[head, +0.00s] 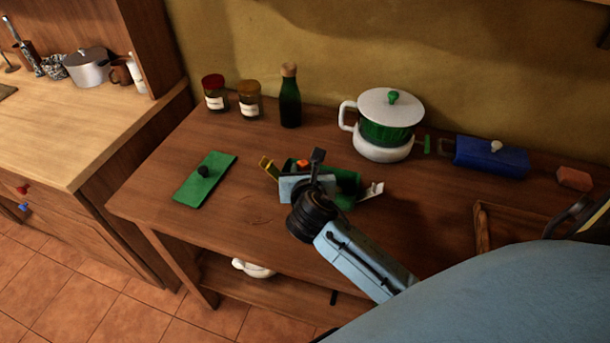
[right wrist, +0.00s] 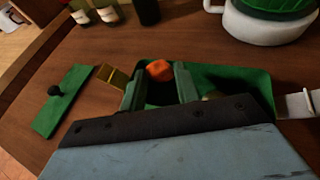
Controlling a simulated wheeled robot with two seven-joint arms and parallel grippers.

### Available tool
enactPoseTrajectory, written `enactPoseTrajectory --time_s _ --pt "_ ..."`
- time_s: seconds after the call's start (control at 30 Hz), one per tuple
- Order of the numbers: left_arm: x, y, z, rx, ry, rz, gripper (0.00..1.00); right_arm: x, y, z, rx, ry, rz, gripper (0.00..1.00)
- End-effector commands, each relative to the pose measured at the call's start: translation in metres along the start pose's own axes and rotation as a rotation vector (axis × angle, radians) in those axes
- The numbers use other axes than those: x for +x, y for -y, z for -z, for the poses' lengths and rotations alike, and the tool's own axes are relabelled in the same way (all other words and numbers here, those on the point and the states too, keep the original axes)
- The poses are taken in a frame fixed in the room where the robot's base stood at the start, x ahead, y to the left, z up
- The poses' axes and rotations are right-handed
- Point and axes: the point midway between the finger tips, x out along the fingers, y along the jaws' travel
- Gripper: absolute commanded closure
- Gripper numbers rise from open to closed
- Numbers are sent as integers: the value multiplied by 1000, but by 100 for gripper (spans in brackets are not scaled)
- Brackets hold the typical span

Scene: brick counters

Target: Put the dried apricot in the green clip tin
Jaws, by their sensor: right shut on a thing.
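The green clip tin (head: 347,181) stands open on the wooden counter, with a yellow clip (head: 269,167) on its left and a pale clip (head: 373,190) on its right. It also shows in the right wrist view (right wrist: 240,78). The orange dried apricot (head: 302,163) is between the fingertips of my right gripper (head: 303,167), also seen in the right wrist view (right wrist: 158,72). The gripper is shut on it, over the tin's left part. Whether the apricot touches the tin is hidden.
The green lid (head: 200,182) with a black knob lies flat to the left. Two jars (head: 215,93), a bottle (head: 290,103), a white-lidded pot (head: 388,120) and a blue box (head: 490,157) stand behind. A wooden tray (head: 482,228) and a sponge (head: 574,178) are at right.

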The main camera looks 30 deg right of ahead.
Motion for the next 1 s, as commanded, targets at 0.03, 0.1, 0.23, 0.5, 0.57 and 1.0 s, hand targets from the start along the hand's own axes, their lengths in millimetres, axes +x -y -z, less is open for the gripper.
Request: enactPoseTrajectory --time_s 0.03,0.1,0.23,0.5,0.57,1.0 --pt "4 0 0 0 0 0 64 3 0 9 -1 -3 1 90" --pt "5 0 0 0 0 0 64 5 0 12 -1 -1 -1 90" --pt "4 0 0 0 0 0 64 4 0 10 0 1 -1 90" --pt "3 0 -1 -1 1 0 64 6 0 15 -1 0 0 90" --pt "2 0 -1 -1 1 0 64 7 0 17 -2 0 0 90" --pt "2 0 -2 -1 3 0 64 9 0 21 -1 1 -1 47"
